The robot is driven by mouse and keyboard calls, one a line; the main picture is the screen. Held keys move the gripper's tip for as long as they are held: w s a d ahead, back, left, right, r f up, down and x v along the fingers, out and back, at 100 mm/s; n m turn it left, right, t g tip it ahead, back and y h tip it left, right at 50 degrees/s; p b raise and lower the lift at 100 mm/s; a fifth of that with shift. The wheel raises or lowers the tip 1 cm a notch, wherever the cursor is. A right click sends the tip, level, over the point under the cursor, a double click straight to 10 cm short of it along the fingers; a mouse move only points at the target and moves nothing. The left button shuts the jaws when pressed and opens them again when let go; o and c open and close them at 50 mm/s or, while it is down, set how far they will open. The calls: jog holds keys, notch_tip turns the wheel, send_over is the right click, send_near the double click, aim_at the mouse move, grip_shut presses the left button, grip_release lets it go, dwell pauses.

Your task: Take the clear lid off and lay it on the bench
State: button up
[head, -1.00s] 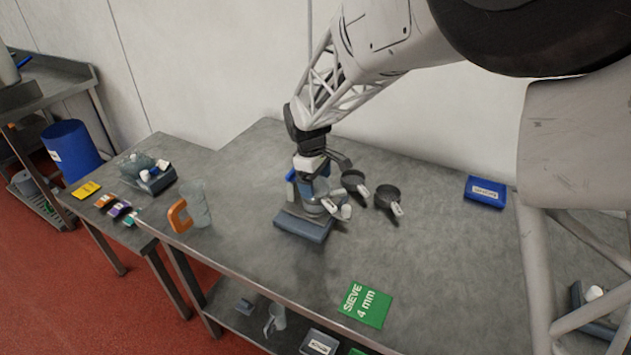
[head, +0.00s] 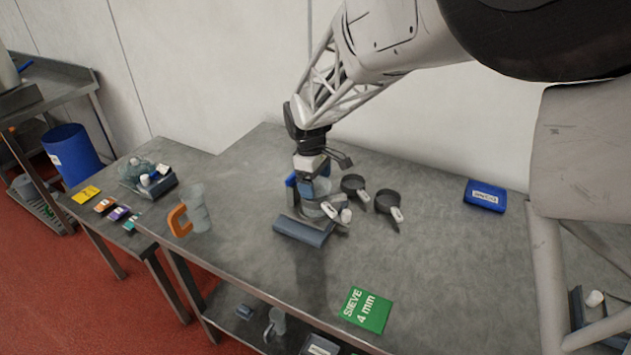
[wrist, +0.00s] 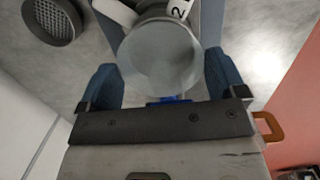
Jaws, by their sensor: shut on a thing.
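My gripper (head: 312,186) is over the middle of the bench (head: 250,255), pointing down. Its blue fingers stand either side of a round, see-through grey piece, which I take to be the clear lid (wrist: 162,58); the gripper is shut on it. In the head view this piece is mostly hidden by the fingers and the things around it. Just below it is a grey-blue stand (head: 303,230), with small white parts beside it. I cannot tell whether the lid still touches what is under it.
Two dark sieves with handles, one near (head: 354,186) and one further right (head: 388,204), stand close to the gripper's right. A clear jug with an orange handle (head: 180,220) stands left. A green sieve card (head: 367,310) and blue box (head: 485,196) lie right. Bench between them is clear.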

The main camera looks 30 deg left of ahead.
jog(key=shift+r, duration=0.1)
dwell(0.3)
jog(key=shift+r, duration=1.25)
jog(key=s+d+f+m, duration=0.2)
jog(key=s+d+f, duration=0.2)
jog(key=s+d, duration=0.7)
jog(key=s+d+f+m, duration=0.2)
jog(key=s+d+f, duration=0.2)
jog(key=s+d, duration=0.7)
jog(key=s, duration=0.7)
jog(key=shift+d+f+g, duration=0.2)
jog(key=shift+d+g, duration=0.05)
jog(key=shift+g, duration=0.05)
jog(key=shift+a, duration=0.1)
jog(key=w+a, duration=0.3)
jog(key=w+a+f, duration=0.1)
jog(key=w+a, duration=0.7)
jog(key=shift+a+f, duration=0.2)
jog(key=shift+f, duration=0.05)
